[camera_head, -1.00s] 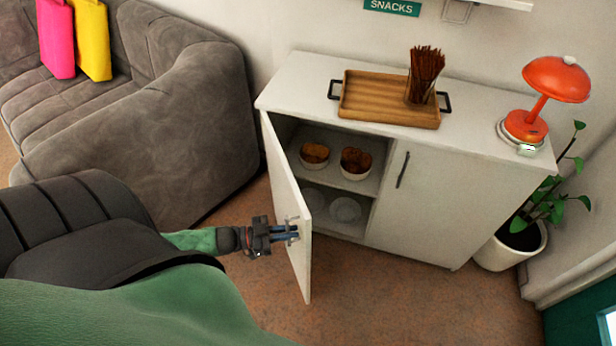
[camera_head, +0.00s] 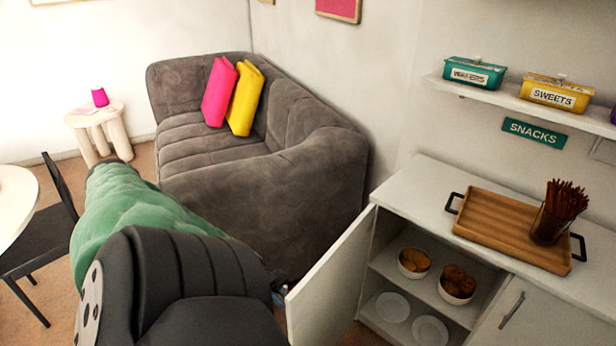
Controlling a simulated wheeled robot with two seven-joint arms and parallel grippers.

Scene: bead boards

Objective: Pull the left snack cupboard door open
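The white snack cupboard (camera_head: 419,188) stands at the right under a green SNACKS sign (camera_head: 535,132). Its left door (camera_head: 332,280) stands wide open, swung out towards the left. Inside are two bowls of snacks (camera_head: 414,262) on the upper shelf and plates (camera_head: 392,307) below. The right door (camera_head: 545,318) is shut. My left arm comes in at the lower left, and its gripper (camera_head: 280,290) is mostly hidden behind my arm, beside the open door's outer face. Whether its fingers touch the door cannot be seen. My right gripper is out of view.
A grey sofa (camera_head: 262,190) with pink and yellow cushions stands left of the cupboard, close to the open door. A wooden tray (camera_head: 495,222) with a glass of sticks (camera_head: 556,212) is on the cupboard top. A black chair (camera_head: 40,235) stands at far left.

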